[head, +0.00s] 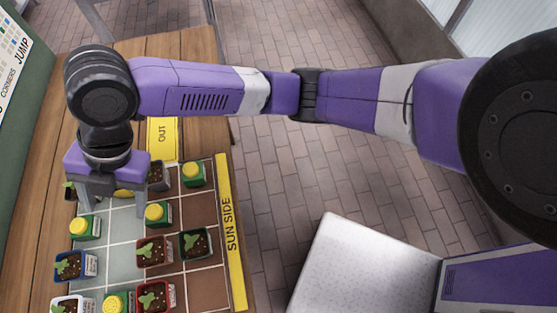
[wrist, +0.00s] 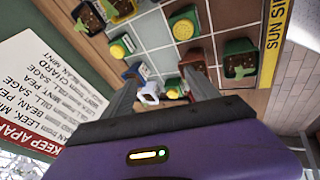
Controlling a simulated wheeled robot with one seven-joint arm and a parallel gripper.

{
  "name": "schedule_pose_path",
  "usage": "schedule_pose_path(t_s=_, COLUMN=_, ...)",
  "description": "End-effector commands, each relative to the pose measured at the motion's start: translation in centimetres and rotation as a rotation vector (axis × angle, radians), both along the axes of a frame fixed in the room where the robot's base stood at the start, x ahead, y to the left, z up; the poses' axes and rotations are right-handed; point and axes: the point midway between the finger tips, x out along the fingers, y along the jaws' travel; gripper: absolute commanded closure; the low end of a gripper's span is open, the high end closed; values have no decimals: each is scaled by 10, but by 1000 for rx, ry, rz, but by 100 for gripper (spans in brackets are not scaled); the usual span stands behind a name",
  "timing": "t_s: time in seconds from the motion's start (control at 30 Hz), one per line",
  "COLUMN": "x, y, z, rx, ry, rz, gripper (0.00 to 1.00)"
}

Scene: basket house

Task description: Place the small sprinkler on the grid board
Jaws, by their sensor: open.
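The grid board (head: 207,286) lies on a wooden table, with pale grey cells on the left and brown cells on the right. Several yellow-topped green units that look like sprinklers stand on it: one at the far right (head: 193,174), one in the middle (head: 157,214), one at left (head: 85,227), and one with a dotted top near the front (head: 117,303). I cannot tell which is the small sprinkler. My gripper (head: 108,204) is open above the board's far left, partly hiding another yellow top. In the wrist view its jaws (wrist: 160,92) look empty.
Seedling pots crowd the board: brown (head: 153,251), green (head: 194,244), blue (head: 74,266), white (head: 71,305) and red (head: 157,297). A yellow OUT plate (head: 162,137) lies beyond it. A text sign (wrist: 45,85) stands at left. Some grey cells are bare.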

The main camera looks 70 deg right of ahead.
Motion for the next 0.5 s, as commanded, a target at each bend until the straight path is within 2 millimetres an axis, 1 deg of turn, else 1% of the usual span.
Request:
schedule_pose_path(t_s=0.03, x=0, y=31, z=7, rx=113, ry=-14, rz=-39, gripper=31)
schedule_pose_path(t_s=0.1, x=3, y=61, z=20, rx=252, ry=-31, rz=-108, gripper=31)
schedule_pose_path(t_s=0.2, x=7, y=96, z=40, rx=445, ry=-41, rz=-215, gripper=31)
schedule_pose_path(t_s=0.33, x=10, y=122, z=62, rx=677, ry=-29, rz=-371, gripper=31)
schedule_pose_path(t_s=0.4, x=11, y=128, z=70, rx=790, ry=-18, rz=-463, gripper=31)
schedule_pose_path(t_s=0.5, x=11, y=128, z=76, rx=936, ry=4, rz=-599, gripper=31)
